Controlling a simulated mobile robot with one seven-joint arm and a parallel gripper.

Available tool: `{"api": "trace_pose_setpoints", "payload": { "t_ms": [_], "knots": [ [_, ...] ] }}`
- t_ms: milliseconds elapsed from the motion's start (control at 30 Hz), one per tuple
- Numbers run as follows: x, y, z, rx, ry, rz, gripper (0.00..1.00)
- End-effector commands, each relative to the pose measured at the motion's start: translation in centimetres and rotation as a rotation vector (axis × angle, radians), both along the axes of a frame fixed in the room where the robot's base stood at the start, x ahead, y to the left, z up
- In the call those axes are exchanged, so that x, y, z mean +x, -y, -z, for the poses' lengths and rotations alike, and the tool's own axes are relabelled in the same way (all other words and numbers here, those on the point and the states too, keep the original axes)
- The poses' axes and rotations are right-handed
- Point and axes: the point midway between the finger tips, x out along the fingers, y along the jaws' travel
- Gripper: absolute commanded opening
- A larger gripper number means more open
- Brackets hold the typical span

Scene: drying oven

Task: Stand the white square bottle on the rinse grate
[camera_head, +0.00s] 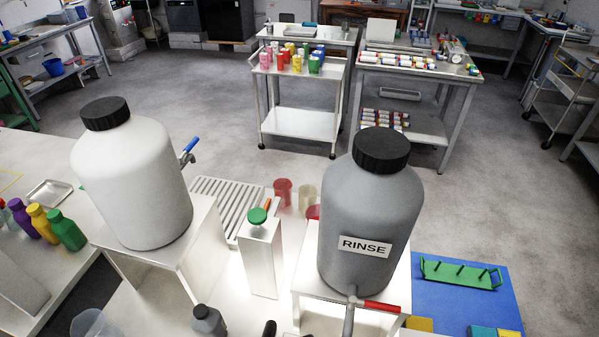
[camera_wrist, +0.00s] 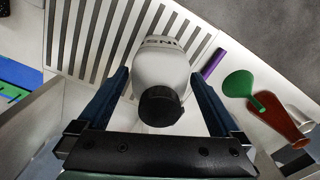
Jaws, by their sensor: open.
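In the wrist view, a pale bottle (camera_wrist: 162,70) with a black cap and a partly visible label appears between the fingers of my gripper (camera_wrist: 165,82). The fingers are apart and show gaps on both sides of it. I cannot tell whether its body is square. The slatted rinse grate (camera_wrist: 85,40) lies behind it; whether they touch is unclear. In the head view a slatted grate (camera_head: 222,203) lies between two large jugs. A white square-sided object (camera_head: 262,262) with a green top stands in front of that grate. My gripper is not clearly visible there.
A large white jug (camera_head: 135,190) and a grey jug labelled RINSE (camera_head: 370,215) stand on raised stands. A small grey bottle (camera_head: 208,322) is at the near edge. Green (camera_wrist: 240,85) and brown (camera_wrist: 278,120) objects lie right of my gripper. A blue mat (camera_head: 440,290) holds a green rack.

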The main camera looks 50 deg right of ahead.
Motion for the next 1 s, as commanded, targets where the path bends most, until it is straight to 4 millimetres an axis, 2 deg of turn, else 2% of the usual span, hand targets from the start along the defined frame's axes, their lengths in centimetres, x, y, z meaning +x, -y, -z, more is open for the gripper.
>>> {"api": "trace_pose_setpoints", "payload": {
  "t_ms": [33,200,400,567,800,867,933,967,1000],
  "knots": [
    [0.1,0.0,-1.3,-0.002,0.004,-0.001,1.0],
    [0.1,0.1,-4.9,-0.003,0.004,0.0,1.0],
    [0.1,0.1,-8.1,-0.002,0.002,0.0,1.0],
    [0.0,0.0,-9.2,0.0,0.0,0.0,1.0],
    [0.1,0.0,-9.3,-0.002,0.002,-0.001,1.0],
    [0.7,0.3,-9.7,-0.016,0.021,-0.009,1.0],
    [2.7,0.9,-11.0,-0.057,0.078,-0.034,1.0],
    [4.0,1.3,-11.9,-0.086,0.119,-0.049,1.0],
    [6.2,1.8,-13.5,-0.132,0.184,-0.077,1.0]
  ]
}}
